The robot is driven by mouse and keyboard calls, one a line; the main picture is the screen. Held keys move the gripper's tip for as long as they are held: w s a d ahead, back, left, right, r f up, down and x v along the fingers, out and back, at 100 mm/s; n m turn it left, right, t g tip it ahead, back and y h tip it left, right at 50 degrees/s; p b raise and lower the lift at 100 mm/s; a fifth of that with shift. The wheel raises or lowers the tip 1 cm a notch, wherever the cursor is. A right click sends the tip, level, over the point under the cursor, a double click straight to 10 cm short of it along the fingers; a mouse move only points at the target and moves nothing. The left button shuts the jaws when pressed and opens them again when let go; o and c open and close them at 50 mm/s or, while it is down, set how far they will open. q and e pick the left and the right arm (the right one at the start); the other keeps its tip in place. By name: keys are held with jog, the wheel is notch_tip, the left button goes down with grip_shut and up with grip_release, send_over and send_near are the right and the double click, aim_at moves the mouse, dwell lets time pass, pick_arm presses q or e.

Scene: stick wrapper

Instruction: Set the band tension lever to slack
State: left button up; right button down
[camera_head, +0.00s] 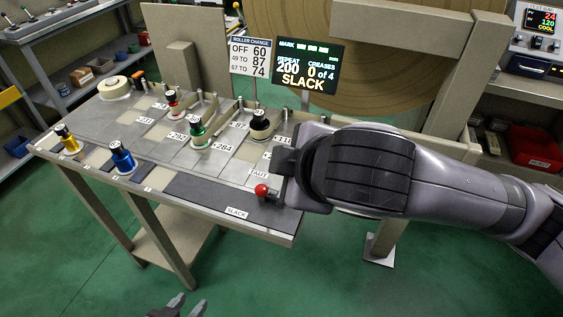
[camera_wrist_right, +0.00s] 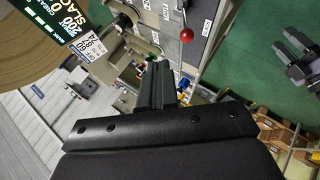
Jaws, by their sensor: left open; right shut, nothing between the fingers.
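The band tension lever has a red ball knob (camera_head: 262,190) and stands at the front right of the bench, between the TAUT label (camera_head: 259,173) and the SLACK label (camera_head: 236,212). The knob also shows in the right wrist view (camera_wrist_right: 186,34). The display (camera_head: 306,67) reads SLACK. My right gripper (camera_head: 283,164) is just beside and behind the knob; it is shut and empty, with its fingers also in the right wrist view (camera_wrist_right: 158,84). I see a gap to the knob there. My left gripper (camera_head: 180,306) is open and empty, low in front of the bench.
Several coloured spools, including a blue one (camera_head: 122,157) and a green one (camera_head: 198,133), stand on the bench (camera_head: 200,190). A roller change sign (camera_head: 250,58) stands behind. A large tan roll (camera_head: 390,70) is at the back. The floor in front is clear.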

jog(key=shift+v, duration=0.95)
notch_tip(320, 180, down, 7)
jog(key=w+a+m+y, duration=0.2)
jog(key=m+y, duration=0.2)
jog(key=m, duration=0.1)
jog(key=w+d+f+m+t, duration=0.1)
jog(key=d+f+m, duration=0.5)
jog(key=f, duration=0.5)
jog(key=s+d+f+m+h, duration=0.3)
jog(key=s+d+f+h, duration=0.2)
jog(key=s+d+f, duration=0.7)
jog(key=d+f, duration=0.3)
jog(key=shift+s+d+f+m+t+h, duration=0.15)
jog(key=shift+d+f+m+t+h, duration=0.15)
jog(key=shift+m+t, duration=0.1)
